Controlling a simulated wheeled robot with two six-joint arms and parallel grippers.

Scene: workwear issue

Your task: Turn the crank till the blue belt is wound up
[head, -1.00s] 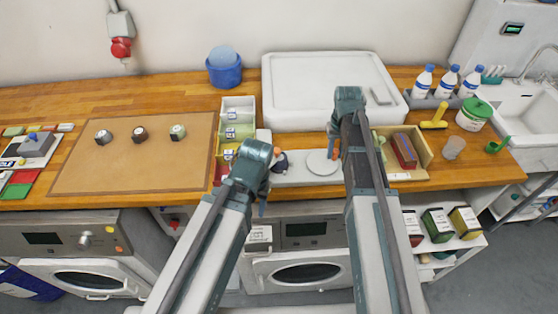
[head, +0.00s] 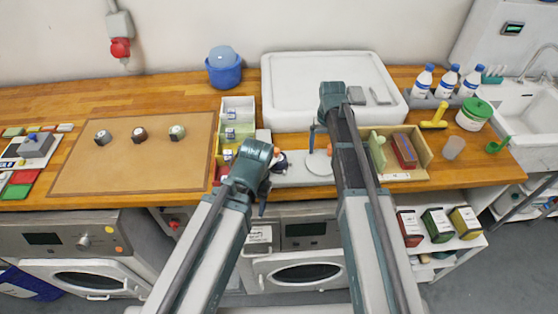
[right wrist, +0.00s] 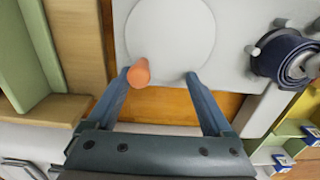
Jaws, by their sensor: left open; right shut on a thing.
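The dark blue belt (right wrist: 284,58) is a coil around a spindle on the pale winder base (right wrist: 232,20); in the head view the belt (head: 281,163) is partly hidden by my left gripper. Next to it is the round pale crank disc (right wrist: 170,38), also in the head view (head: 319,164). An orange crank knob (right wrist: 138,72) stands at the disc's edge. My right gripper (right wrist: 158,76) has the knob between its fingers, against the left finger in the wrist view. My left gripper (head: 264,200) is open in front of the winder; its fingers show only partly.
A white tray-like lid (head: 320,75) stands behind the winder. A divided box (head: 236,112) is to the left, a wooden bin (head: 424,157) to the right. A brown mat (head: 100,170) with several small rolls lies further left. Washers stand below the counter.

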